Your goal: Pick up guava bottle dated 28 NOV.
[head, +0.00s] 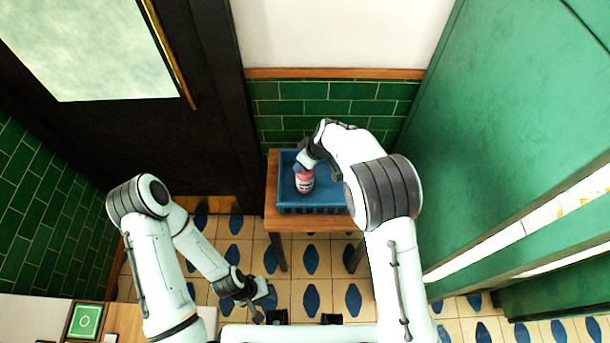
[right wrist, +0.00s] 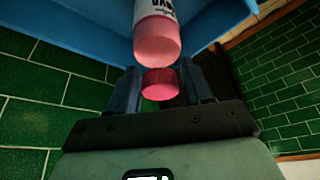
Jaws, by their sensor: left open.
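A pink bottle (head: 304,183) with a white label stands in a blue crate (head: 315,209) in the head view. In the right wrist view the bottle (right wrist: 157,38) shows its pink shoulder, part of its label and its red-pink cap. The date on the label cannot be read. My right gripper (head: 303,168) is at the top of the bottle. In the right wrist view the fingers of the right gripper (right wrist: 161,86) lie against both sides of the cap, shut on it. My left gripper (head: 262,305) is open and empty, low over the tiled floor, away from the crate.
The crate sits on a small wooden table (head: 285,224) against a green tiled wall (head: 330,98). A dark door (head: 200,140) is at the left and a large green panel (head: 500,120) at the right. A wooden surface with a framed green card (head: 86,321) is at the lower left.

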